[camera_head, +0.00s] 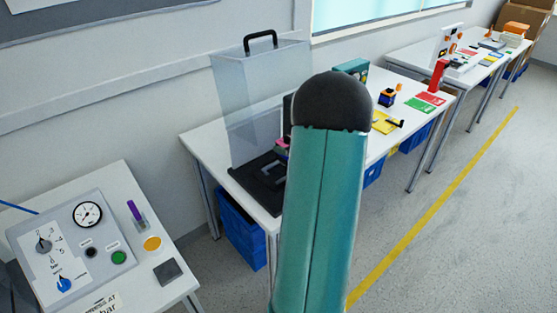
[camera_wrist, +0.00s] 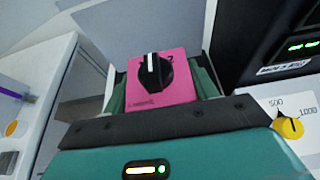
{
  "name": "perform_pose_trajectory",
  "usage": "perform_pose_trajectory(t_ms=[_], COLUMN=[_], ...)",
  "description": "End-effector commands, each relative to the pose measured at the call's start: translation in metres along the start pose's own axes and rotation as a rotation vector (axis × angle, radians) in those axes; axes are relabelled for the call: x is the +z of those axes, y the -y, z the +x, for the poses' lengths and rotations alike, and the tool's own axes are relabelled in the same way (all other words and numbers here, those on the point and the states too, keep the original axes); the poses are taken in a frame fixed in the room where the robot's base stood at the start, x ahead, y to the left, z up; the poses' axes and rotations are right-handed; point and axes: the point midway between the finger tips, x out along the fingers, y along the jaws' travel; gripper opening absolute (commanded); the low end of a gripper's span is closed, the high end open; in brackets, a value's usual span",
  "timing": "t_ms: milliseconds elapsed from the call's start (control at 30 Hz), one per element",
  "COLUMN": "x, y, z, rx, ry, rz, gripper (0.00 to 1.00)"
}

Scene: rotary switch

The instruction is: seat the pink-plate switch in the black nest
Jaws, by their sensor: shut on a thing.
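The pink-plate switch (camera_wrist: 160,96) is a pink plate with a black rotary knob, its white line pointing up in the wrist view. My gripper (camera_wrist: 161,78) is shut on it, with a teal finger on either side of the plate. In the head view a small patch of the pink switch (camera_head: 282,144) shows beside my arm, above the black base. The black nest seems to be part of this black base (camera_head: 243,176) on the white table, partly hidden by my arm. I cannot tell how far the switch is from the nest.
A clear box with a black handle (camera_head: 261,38) stands at the base's back. A black unit with green digits (camera_wrist: 290,48) and a yellow knob (camera_wrist: 290,127) are at right in the wrist view. A control panel (camera_head: 75,240) is on the left table. Floor at right is clear.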

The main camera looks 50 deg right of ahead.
Motion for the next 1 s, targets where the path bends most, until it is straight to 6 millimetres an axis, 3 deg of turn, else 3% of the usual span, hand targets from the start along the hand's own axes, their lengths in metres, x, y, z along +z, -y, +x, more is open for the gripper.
perform_pose_trajectory(t_ms=[100,367,500,933,967,1000], x=[-0.011,-0.023,-0.044,-0.053,-0.054,-0.053], y=[-0.012,-0.021,-0.021,-0.02,-0.021,-0.02], z=[0.019,0.038,0.047,0.051,0.051,0.05], rx=[0.005,0.003,0.003,0.002,0.002,0.002], ry=[0.001,0.001,0.0,0.002,0.002,0.002], rz=[0.0,-0.001,0.001,-0.001,-0.002,-0.002], gripper=[0.3,0.3,0.3,0.3,0.62,0.7])
